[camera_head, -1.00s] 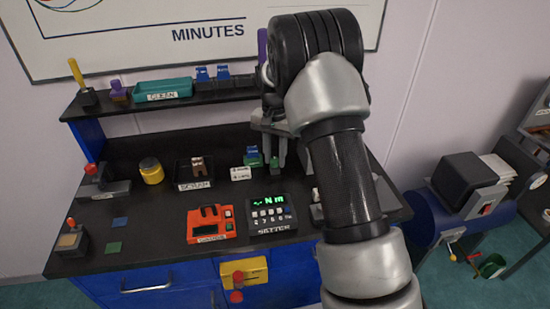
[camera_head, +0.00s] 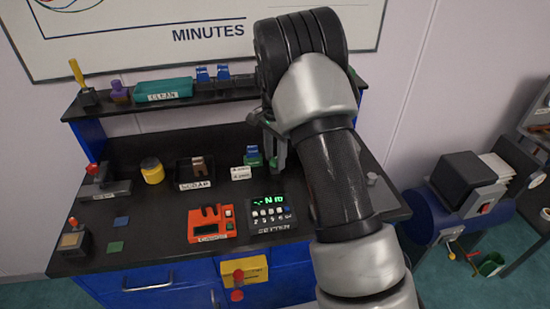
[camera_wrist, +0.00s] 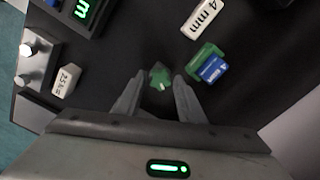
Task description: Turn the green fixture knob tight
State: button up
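The green knob (camera_wrist: 160,76) shows in the wrist view, lobed and with a small light mark, on the dark bench top. My gripper (camera_wrist: 160,78) is open, with one finger on each side of the knob and a small gap visible on both sides. I cannot tell how far its tips are above the bench. In the head view my gripper (camera_head: 277,150) points down at the back of the bench, right of a green-and-blue block (camera_head: 252,157). The knob is hidden there behind my arm and gripper.
The green-and-blue block (camera_wrist: 208,65) stands close to my right finger in the wrist view, near a white "4 mm" tag (camera_wrist: 202,18). The setter box (camera_head: 270,215) with a lit green display and an orange device (camera_head: 211,223) are nearer the bench front. A shelf (camera_head: 215,95) runs behind.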

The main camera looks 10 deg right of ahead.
dwell(0.4)
jog(key=n, duration=0.3)
jog(key=shift+f+b, duration=0.1)
jog(key=shift+b, duration=0.2)
jog(key=n, duration=1)
jog(key=shift+n, duration=0.3)
jog(key=n, duration=0.4)
jog(key=shift+a+n, duration=0.1)
jog(key=shift+n, duration=0.3)
